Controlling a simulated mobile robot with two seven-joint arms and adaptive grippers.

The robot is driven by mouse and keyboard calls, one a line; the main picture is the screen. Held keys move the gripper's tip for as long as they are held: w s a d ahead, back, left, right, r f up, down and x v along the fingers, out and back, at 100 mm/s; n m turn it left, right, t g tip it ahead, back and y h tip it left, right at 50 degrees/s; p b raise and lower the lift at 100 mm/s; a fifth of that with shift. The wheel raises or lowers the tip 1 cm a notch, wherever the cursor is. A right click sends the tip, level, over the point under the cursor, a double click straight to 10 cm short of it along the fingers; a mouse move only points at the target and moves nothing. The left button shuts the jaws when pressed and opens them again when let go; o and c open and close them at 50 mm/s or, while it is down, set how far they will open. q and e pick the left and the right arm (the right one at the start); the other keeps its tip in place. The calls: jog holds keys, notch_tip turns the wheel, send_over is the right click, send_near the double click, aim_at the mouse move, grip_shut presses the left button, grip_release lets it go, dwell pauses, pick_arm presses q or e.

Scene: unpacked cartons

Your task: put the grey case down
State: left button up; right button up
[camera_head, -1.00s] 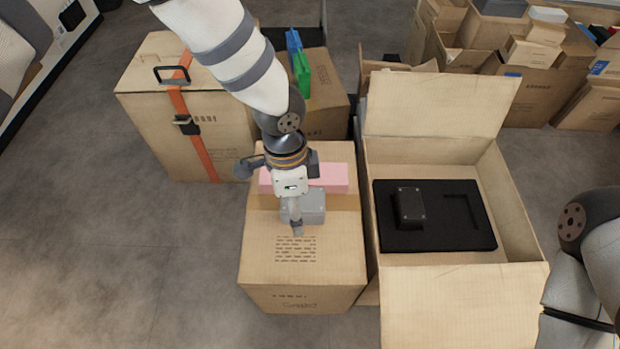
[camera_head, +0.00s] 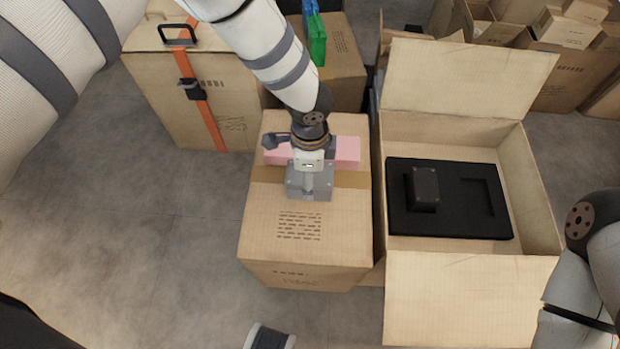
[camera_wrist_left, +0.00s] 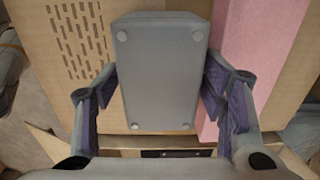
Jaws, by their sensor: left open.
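The grey case (camera_head: 323,184) rests on top of the closed carton (camera_head: 298,250), beside the pink box (camera_head: 347,152). In the left wrist view the case (camera_wrist_left: 162,75) shows its flat face with round corner studs. My left gripper (camera_head: 309,172) is over the case from above. Its open fingers stand on either side of the case in the wrist view, with a gap visible at the left finger. At the right finger I cannot tell whether it touches. The pink box (camera_wrist_left: 245,60) lies just beyond the right finger. My right gripper is out of view; only part of that arm shows.
An open carton (camera_head: 455,285) with a black foam insert (camera_head: 450,222) holding a black box (camera_head: 424,184) stands to the right. A strapped carton (camera_head: 150,80) stands behind left. Several cartons fill the back right. Grey floor (camera_head: 150,230) is clear on the left.

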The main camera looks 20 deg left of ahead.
pick_arm(q)
jog(key=shift+c, duration=0.5)
jog(key=c, duration=1.2)
